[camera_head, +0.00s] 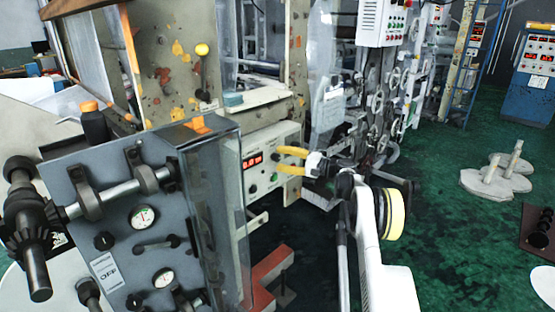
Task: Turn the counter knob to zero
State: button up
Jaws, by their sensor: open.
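The counter (262,141) is a pale box with a red lit digital display (252,160), left of the picture's middle. The digits are too small to read surely. Small dark and green round controls sit below the display, one of them a dark knob (252,189); I cannot tell which is the counter knob. My gripper (278,160), with two yellow fingers, is open in front of the panel's right part, its fingertips pointing left. I cannot tell whether they touch the panel. The fingers hide part of the panel face.
A grey machine panel (110,255) with gauges, a shaft and handles stands in the left foreground. A clear guard (228,215) rises beside it. A red metal bracket (270,275) lies low below the counter. The green floor (450,240) at right is mostly open, with pale weights (497,178).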

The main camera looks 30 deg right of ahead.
jog(key=v, duration=1)
jog(key=shift+s+d, duration=0.3)
jog(key=shift+a, duration=0.1)
jog(key=a+r+n+g+h, duration=0.1)
jog(key=a+r+g, duration=0.1)
jog(key=a+r, duration=0.35)
jog(key=a+r+g+h, duration=0.1)
jog(key=a+r, duration=0.2)
jog(key=a, duration=0.5)
jog(key=s+a+r+n+g+h, duration=0.2)
jog(key=s+a+r+g+h, duration=0.15)
jog(key=s+a, duration=0.85)
jog(key=s+a+f+n+h, duration=0.2)
jog(key=s, duration=0.8)
jog(key=s+a+f+n+h, duration=0.2)
jog(key=s+a+f, duration=0.1)
jog(key=s, duration=0.7)
jog(key=s+a+f+n+h, duration=0.2)
jog(key=s, duration=0.8)
jog(key=shift+a+f+n+h, duration=0.15)
jog(key=shift+a+n+h, duration=0.15)
jog(key=shift+h, duration=0.05)
jog(key=shift+t, duration=0.25)
